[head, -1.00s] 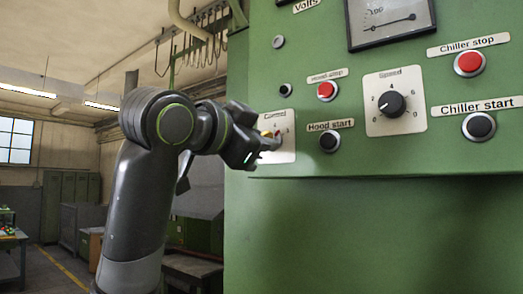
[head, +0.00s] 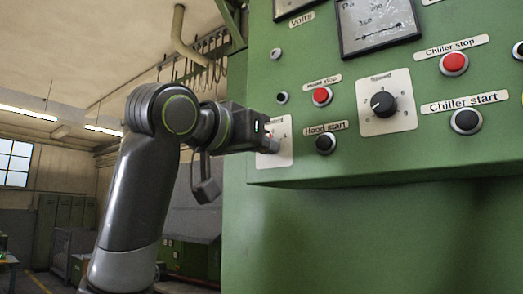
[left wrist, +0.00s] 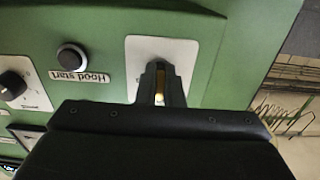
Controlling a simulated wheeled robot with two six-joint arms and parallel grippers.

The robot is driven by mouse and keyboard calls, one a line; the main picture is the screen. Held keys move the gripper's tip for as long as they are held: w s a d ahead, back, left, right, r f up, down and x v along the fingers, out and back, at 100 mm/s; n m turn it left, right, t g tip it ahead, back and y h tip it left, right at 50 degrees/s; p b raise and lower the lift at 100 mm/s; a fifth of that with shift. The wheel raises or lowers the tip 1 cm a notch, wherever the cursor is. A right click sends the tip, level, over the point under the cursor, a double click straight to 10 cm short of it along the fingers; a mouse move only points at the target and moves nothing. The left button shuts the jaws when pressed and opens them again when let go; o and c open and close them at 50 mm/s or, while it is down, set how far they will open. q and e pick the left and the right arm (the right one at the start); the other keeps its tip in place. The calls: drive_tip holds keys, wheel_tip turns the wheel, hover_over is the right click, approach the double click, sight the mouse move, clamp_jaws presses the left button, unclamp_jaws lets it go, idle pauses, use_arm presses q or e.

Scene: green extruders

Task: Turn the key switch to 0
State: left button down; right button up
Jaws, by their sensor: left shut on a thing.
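The key switch's pale plate (head: 285,150) is at the lower left of the green panel in the head view, and it also shows in the left wrist view (left wrist: 183,50). My left gripper (head: 269,144) is at this plate. The rest of the key and most of the plate's markings are hidden, so I cannot read the key's position. My right gripper is not in view.
The Hood start button (head: 325,143), red Hood stop button (head: 321,96) and dark rotary knob (head: 383,103) are to the right of the plate. The red Chiller stop button (head: 454,64) is farther right. The panel's lower edge runs just below the plate.

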use_arm(q)
drive_tip(key=shift+r, duration=0.15)
idle(0.3)
drive_tip(key=c, duration=1.6)
unclamp_jaws()
drive_tip(key=shift+o, duration=0.2)
drive_tip(key=shift+s+a, duration=0.15)
drive_tip(key=shift+s, duration=0.05)
drive_tip(key=b+v, duration=0.8)
drive_tip(key=v, duration=0.9)
drive_tip(key=shift+w, duration=0.1)
